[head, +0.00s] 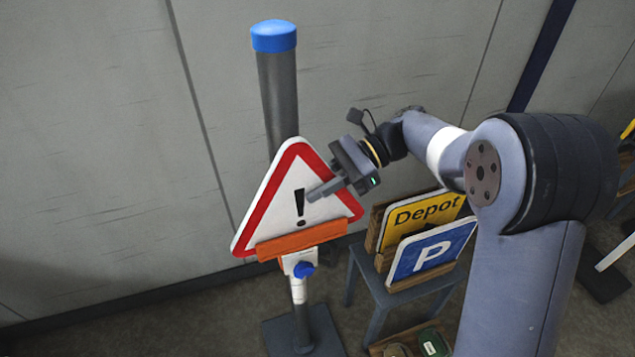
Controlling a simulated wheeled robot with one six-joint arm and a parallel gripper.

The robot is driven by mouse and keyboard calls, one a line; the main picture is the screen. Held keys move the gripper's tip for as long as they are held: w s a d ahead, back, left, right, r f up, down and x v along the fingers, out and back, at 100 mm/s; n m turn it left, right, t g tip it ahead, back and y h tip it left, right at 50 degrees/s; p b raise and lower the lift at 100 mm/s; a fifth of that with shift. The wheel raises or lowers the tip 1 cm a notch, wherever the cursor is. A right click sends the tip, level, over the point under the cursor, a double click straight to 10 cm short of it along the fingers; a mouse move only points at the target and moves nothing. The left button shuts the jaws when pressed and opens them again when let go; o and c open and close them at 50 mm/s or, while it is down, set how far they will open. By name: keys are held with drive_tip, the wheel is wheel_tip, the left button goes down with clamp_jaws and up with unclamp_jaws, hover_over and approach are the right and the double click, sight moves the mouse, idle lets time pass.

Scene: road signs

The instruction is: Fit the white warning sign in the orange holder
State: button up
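The white warning sign (283,213) is a triangle with a red border and a black exclamation mark. It stands upright, slightly tilted, with its lower edge at the orange holder (301,240). The holder covers part of the bottom edge; I cannot tell how deep the sign sits in it. The holder is on a stand with a blue knob (303,270). My gripper (316,194) is in front of the sign's face, with its fingertips near the exclamation mark. The fingers look close together; I see nothing between them. I cannot tell whether they touch the sign.
A grey post with a blue cap (274,36) stands behind the sign. To the right, a yellow Depot sign (420,215) and a blue P sign (408,257) stand in wooden racks on a small grey table (368,275). A grey wall closes off the back.

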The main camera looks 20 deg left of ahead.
drive_tip(key=o, duration=0.4)
drive_tip(key=b+v, duration=0.1)
drive_tip(key=v, duration=0.9)
drive_tip(key=shift+w+d+r, duration=0.1)
drive_tip(key=shift+w+d, duration=0.15)
drive_tip(key=shift+d, duration=0.05)
drive_tip(key=p+x, duration=0.1)
drive_tip(key=x, duration=1)
drive_tip(key=shift+r, duration=0.25)
